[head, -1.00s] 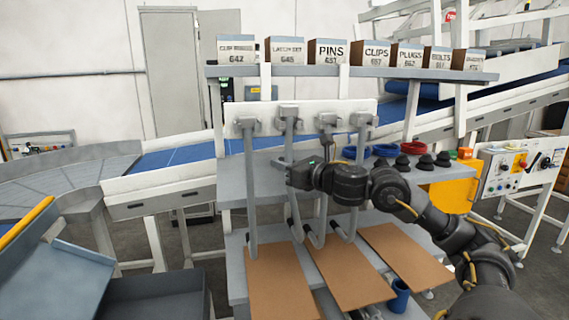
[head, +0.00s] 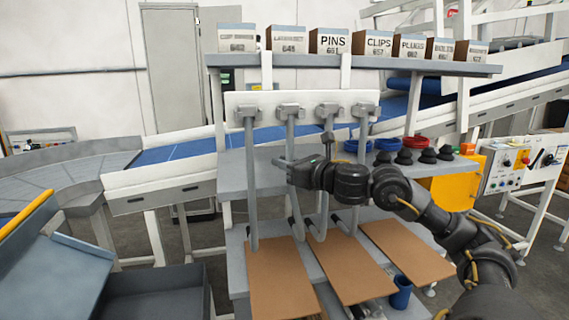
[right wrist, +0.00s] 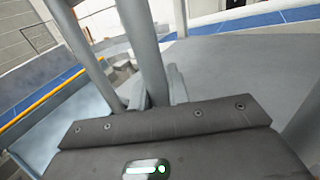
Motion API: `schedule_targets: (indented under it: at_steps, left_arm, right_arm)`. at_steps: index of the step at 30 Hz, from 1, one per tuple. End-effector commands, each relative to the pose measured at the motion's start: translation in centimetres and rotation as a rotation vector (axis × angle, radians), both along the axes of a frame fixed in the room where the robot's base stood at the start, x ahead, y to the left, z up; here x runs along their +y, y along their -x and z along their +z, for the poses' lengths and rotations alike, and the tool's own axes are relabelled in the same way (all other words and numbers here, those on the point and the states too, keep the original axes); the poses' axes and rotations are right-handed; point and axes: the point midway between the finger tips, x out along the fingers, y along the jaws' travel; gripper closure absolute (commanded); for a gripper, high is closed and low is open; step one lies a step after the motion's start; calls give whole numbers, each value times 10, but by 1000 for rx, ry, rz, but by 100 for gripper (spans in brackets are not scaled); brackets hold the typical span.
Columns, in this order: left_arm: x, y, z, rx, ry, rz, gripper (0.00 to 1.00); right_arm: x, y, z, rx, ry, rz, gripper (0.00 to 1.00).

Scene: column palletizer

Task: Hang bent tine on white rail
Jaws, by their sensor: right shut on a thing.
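The white rail (head: 232,103) runs across the rack in the head view, with several grey tines on it. My right gripper (head: 284,166) is shut on the second tine from the left, the bent tine (head: 291,137), at about mid-height of its shaft. The bent tine's top bracket is at the rail, level with the neighbouring brackets; whether it is fully seated cannot be told. Its lower end curves above the brown boards. In the right wrist view, the held shaft (right wrist: 146,50) rises from between the fingers, which are largely hidden. My left gripper is out of view.
The left neighbouring tine (head: 250,180) hangs close to my gripper, and others hang to the right. Labelled boxes (head: 329,41) line the shelf above. Blue and red rings and black knobs (head: 404,157) sit on the grey table. Brown boards (head: 278,280) lie below.

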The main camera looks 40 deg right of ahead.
Motion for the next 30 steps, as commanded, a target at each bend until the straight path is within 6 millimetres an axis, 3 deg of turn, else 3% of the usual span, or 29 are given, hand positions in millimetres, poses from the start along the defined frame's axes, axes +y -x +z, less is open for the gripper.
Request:
schedule_targets:
  at_steps: [8, 9, 15, 24, 30]
  left_arm:
    - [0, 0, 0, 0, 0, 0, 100]
    - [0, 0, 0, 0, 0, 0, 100]
    - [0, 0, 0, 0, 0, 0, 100]
    - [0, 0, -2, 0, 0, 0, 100]
    - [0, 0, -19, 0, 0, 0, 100]
  right_arm:
    - [0, 0, 2, -4, 0, -1, 100]
    - [0, 0, 2, -4, 0, 0, 80]
    - [0, 0, 1, -2, 0, 0, 57]
    - [0, 1, -3, 3, 0, 0, 57]
    - [-3, 14, -7, 3, 1, -3, 57]
